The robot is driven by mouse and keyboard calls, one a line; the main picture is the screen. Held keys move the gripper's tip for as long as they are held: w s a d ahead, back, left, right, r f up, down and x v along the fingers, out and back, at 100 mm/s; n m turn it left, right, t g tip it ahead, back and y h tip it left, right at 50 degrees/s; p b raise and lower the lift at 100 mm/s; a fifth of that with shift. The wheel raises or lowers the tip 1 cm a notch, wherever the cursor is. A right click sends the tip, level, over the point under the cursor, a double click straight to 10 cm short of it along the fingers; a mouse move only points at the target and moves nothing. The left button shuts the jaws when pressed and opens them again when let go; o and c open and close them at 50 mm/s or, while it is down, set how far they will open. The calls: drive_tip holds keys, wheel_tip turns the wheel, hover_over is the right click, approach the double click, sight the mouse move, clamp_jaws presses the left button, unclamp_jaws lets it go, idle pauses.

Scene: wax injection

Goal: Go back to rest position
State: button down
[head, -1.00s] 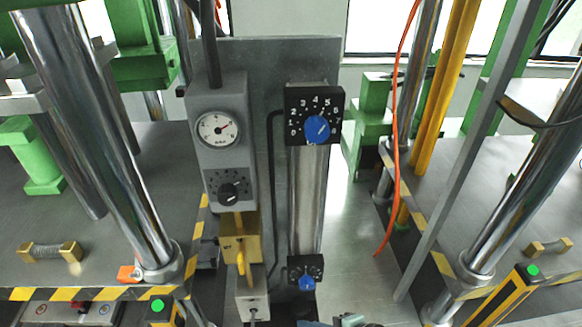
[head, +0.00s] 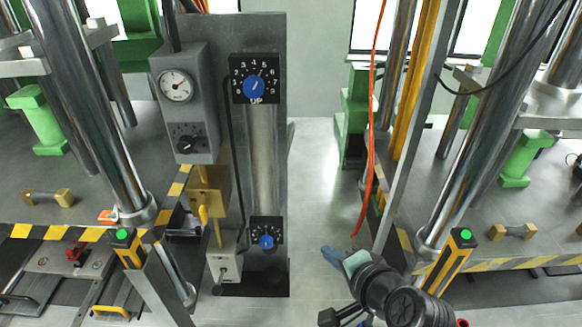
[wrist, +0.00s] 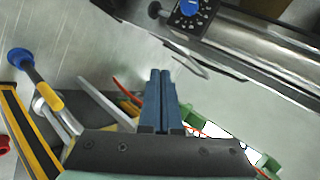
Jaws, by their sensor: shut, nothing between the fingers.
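My gripper (head: 333,256) shows at the lower middle right of the head view, with my dark arm behind it. In the wrist view its two blue fingers (wrist: 161,100) lie side by side, shut and empty. They point over the bare grey floor and touch nothing. The grey control column (head: 265,160) stands to the left of my gripper. It carries an upper blue dial (head: 254,87), a lower blue dial (head: 266,242) and a round gauge (head: 175,85). A blue dial also shows at the top of the wrist view (wrist: 189,8).
Presses with chrome posts (head: 85,115) stand left and right, their tables edged with yellow-black stripes. An orange cable (head: 371,130) hangs beside the right press, near my gripper. Green-button posts (head: 462,236) stand at both front edges. Open floor (head: 315,190) lies between column and right press.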

wheel_tip(320, 180, up, 24)
drive_tip(key=w+a+n+t+h+b, duration=0.2)
drive_tip(key=w+n+t+h, duration=0.1)
drive_tip(key=n+t, duration=0.4)
drive_tip(key=s+a+r+n+t+b, duration=0.1)
drive_tip(key=s+a+r+n+t, duration=0.1)
drive_tip(key=s+r+t, duration=0.3)
drive_tip(key=s+a+r+n+t+h+b, duration=0.1)
drive_tip(key=s+r+t, duration=0.4)
drive_tip(key=s+r, duration=0.5)
wheel_tip(320, 180, up, 8)
drive_tip(key=shift+s+a+f+n, duration=0.25)
drive_tip(key=shift+s+a+n, duration=0.25)
drive_tip(key=shift+a, duration=0.55)
drive_tip(key=shift+w+f, duration=0.1)
drive_tip(key=shift+w, duration=0.05)
